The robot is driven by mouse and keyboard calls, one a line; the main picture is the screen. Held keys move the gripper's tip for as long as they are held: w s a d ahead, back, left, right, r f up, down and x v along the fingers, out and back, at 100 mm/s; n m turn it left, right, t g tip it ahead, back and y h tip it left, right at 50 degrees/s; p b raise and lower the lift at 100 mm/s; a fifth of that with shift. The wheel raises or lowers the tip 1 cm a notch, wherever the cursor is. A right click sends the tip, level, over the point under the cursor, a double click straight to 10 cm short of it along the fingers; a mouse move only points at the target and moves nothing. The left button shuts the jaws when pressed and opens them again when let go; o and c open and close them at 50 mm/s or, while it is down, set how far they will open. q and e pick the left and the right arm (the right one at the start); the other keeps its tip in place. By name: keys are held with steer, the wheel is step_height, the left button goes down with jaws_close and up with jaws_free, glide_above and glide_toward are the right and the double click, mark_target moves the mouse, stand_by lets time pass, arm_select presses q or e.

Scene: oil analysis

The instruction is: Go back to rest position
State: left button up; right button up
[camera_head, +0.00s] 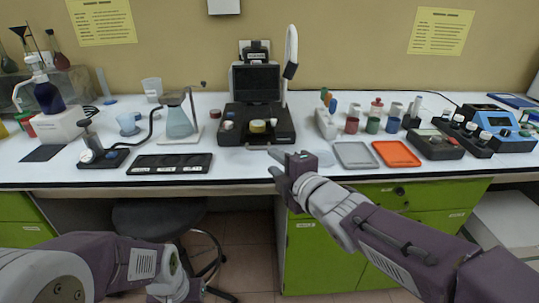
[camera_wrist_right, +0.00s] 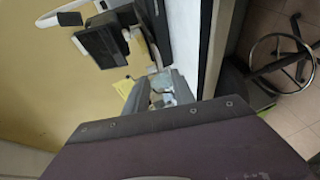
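My right gripper (camera_head: 274,164) reaches in from the right in the head view, at the front edge of the white table (camera_head: 225,170), in front of the black device with a screen (camera_head: 255,83). Its two grey fingers are apart, and I see nothing between them. In the right wrist view the right gripper (camera_wrist_right: 158,92) also shows spread fingers, near the table edge. My left arm (camera_head: 135,265) shows at the bottom left, low in front of the table; its gripper is out of the picture.
A black tray (camera_head: 170,163), a grey tray (camera_head: 354,155) and an orange tray (camera_head: 396,154) lie along the table front. A glass flask (camera_head: 178,122) stands left of the device. Green cabinets (camera_head: 322,250) and a dark stool (camera_head: 158,217) are below.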

steer(key=s+d+f+m+g+h, duration=0.25)
steer(key=d+f+m, duration=0.3)
steer(key=f, duration=0.45)
steer(key=s+d+f+m+g+h, duration=0.1)
steer(key=d+f+m+g+h, duration=0.25)
steer(key=d+f, duration=0.55)
steer(key=s+f+m+g, duration=0.7)
steer(key=s+f+m, duration=0.45)
steer(key=s, duration=0.25)
step_height(320, 180, up, 27)
steer(key=m+p, duration=0.1)
steer(key=p, duration=2.5)
steer(key=shift+s+a, duration=0.25)
steer(key=shift+a, duration=0.15)
steer(key=shift+f, duration=0.1)
